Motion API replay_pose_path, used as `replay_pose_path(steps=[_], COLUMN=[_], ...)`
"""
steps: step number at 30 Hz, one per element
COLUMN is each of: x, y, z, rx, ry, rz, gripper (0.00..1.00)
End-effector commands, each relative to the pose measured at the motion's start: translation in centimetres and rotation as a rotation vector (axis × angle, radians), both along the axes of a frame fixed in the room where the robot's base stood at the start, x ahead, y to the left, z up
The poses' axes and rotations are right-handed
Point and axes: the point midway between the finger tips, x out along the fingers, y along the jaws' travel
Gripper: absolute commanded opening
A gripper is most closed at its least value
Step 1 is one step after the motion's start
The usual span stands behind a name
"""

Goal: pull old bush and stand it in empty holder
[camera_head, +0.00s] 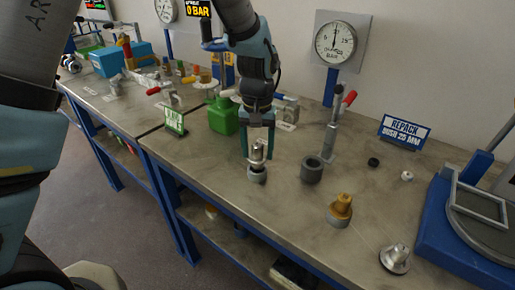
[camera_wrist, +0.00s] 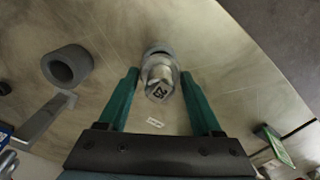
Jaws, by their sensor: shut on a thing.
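My gripper (camera_head: 258,146) points down and is shut on a silver bush (camera_head: 257,157) with a dark mark on its end. The bush also shows between the green fingers in the wrist view (camera_wrist: 159,82). It stands upright at a short grey holder (camera_head: 257,175); I cannot tell how deep it sits in it. An empty dark grey holder (camera_head: 312,170) with an open bore stands just to the right. It shows at the left of the wrist view (camera_wrist: 68,65). A brass bush (camera_head: 341,205) stands in another grey holder (camera_head: 337,220) nearer the front right.
A flanged silver part (camera_head: 395,258) lies near the front edge. A sign reading "REPACK BUSH 25 MM" (camera_head: 404,132), a black ring (camera_head: 373,162) and a small white piece (camera_head: 407,176) are behind. A red-handled lever post (camera_head: 333,125) stands behind the empty holder. A blue fixture (camera_head: 450,215) is at the right.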

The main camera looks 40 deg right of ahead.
Motion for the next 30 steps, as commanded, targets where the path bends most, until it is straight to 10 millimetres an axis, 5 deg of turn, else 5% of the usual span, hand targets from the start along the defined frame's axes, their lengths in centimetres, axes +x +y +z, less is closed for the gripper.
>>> replay_pose_path(steps=[30], x=[0.0], y=[0.0], z=[-3.0], rx=[0.000], ry=[0.000], rz=[0.000], gripper=[0.00])
